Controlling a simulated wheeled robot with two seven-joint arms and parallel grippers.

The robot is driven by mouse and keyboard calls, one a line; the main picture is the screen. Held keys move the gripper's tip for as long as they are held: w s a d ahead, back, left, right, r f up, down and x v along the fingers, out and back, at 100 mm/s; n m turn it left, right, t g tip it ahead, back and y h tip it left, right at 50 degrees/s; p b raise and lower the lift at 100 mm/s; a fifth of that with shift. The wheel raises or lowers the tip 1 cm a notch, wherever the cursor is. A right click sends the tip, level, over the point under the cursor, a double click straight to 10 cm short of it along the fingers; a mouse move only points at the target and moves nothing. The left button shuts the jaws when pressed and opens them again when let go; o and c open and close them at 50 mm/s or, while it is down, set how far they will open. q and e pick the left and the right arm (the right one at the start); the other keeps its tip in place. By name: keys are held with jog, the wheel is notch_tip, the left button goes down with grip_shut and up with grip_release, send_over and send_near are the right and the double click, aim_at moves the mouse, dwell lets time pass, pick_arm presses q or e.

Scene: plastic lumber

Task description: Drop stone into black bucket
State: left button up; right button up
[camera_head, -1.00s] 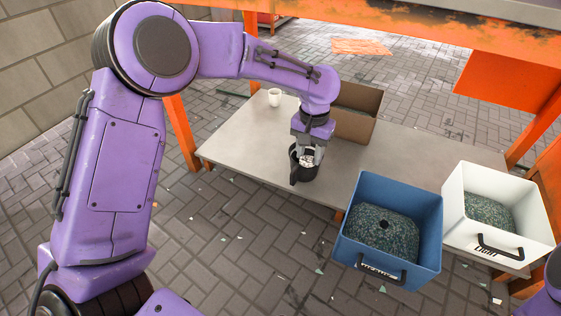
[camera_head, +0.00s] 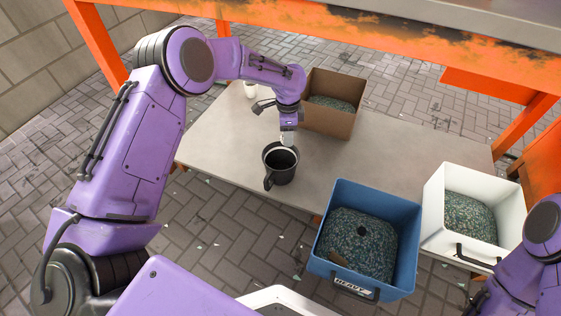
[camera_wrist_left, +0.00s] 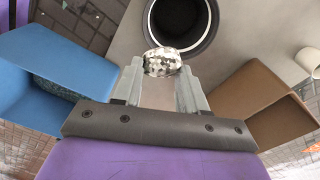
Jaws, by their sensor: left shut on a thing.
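The black bucket (camera_head: 279,178), a cup-like vessel with a handle, stands upright on the grey table; its dark inside shows in the head view and its round mouth in the left wrist view (camera_wrist_left: 181,20). My left gripper (camera_head: 288,143) is at the bucket's far rim in the head view. In the left wrist view the speckled black and white stone (camera_wrist_left: 162,62) sits between the fingertips of my left gripper (camera_wrist_left: 163,72), which is shut on it. The stone overlaps the near rim of the bucket in that view. My right gripper is out of view.
A blue box (camera_head: 410,250) and a white box (camera_head: 430,205) with speckled contents stand at the right. A cardboard box (camera_head: 328,121) stands behind the left gripper, and a white mug (camera_head: 250,90) to its left. The table (camera_head: 225,150) is clear left of the bucket.

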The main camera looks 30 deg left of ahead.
pick_arm(q)
jog(key=a+f+m+b, duration=0.3)
jog(key=f+m, duration=0.4)
jog(key=f, duration=0.4)
jog(key=shift+w+a+m, duration=0.3)
jog(key=shift+w+a, duration=0.1)
jog(key=shift+a, duration=0.15)
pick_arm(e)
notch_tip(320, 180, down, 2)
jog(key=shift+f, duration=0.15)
pick_arm(q)
jog(key=o, duration=1.1)
jog(key=shift+o, duration=0.2)
notch_tip(320, 180, up, 10)
jog(key=p, duration=0.4)
jog(key=shift+r, duration=0.25)
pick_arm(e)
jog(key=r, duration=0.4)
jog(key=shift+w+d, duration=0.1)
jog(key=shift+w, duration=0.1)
